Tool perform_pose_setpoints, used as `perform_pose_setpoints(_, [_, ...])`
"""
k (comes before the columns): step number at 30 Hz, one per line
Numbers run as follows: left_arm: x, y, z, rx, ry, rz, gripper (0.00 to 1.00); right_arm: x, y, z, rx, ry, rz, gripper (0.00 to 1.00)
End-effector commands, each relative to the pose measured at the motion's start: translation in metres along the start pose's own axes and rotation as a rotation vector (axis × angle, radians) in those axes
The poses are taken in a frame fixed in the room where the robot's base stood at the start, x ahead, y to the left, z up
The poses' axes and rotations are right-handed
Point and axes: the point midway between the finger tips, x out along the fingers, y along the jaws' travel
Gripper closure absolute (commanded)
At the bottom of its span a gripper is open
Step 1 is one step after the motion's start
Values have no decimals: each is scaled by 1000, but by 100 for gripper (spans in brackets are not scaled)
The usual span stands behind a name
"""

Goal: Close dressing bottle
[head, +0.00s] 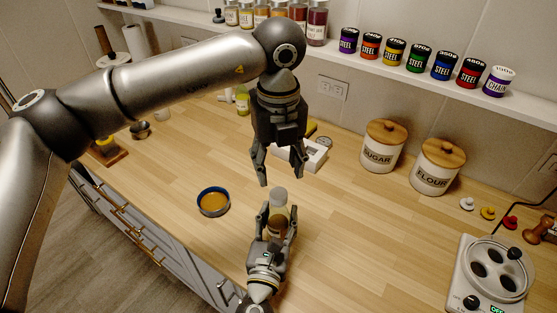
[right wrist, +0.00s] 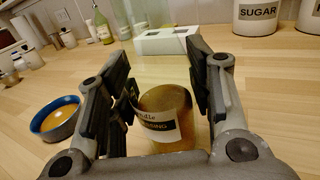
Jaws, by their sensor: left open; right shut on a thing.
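The dressing bottle (head: 278,209) stands on the wooden counter, with a pale greyish top and brown dressing low inside. In the right wrist view its labelled lower body (right wrist: 165,115) sits between the fingers, and its clear upper part runs out of the top of the picture. My right gripper (head: 279,210) is shut on the bottle from the near side. My left gripper (head: 282,180) is open and empty, pointing down just above the bottle's top. I cannot tell whether the pale top is a separate cap or the bottle's mouth.
A blue bowl (head: 213,202) of brown sauce stands left of the bottle. A white block with holes (head: 313,155) lies behind it. Sugar (head: 383,147) and flour (head: 437,168) canisters stand at the right back, a white appliance (head: 490,278) at front right. Counter right of the bottle is clear.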

Motion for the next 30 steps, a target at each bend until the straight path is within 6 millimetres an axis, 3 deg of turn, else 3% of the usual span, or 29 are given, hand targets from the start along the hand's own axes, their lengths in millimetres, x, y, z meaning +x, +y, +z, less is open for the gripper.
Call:
perform_pose_setpoints(6, [-3,0,0,-355,0,0,49,0,0,0,0,-1,0,100])
perform_pose_setpoints(13, [-4,0,0,-611,0,0,49,0,0,0,0,-1,0,100])
perform_pose_setpoints(30, [-2,0,0,-689,1,1,49,0,0,0,0,-1,0,100])
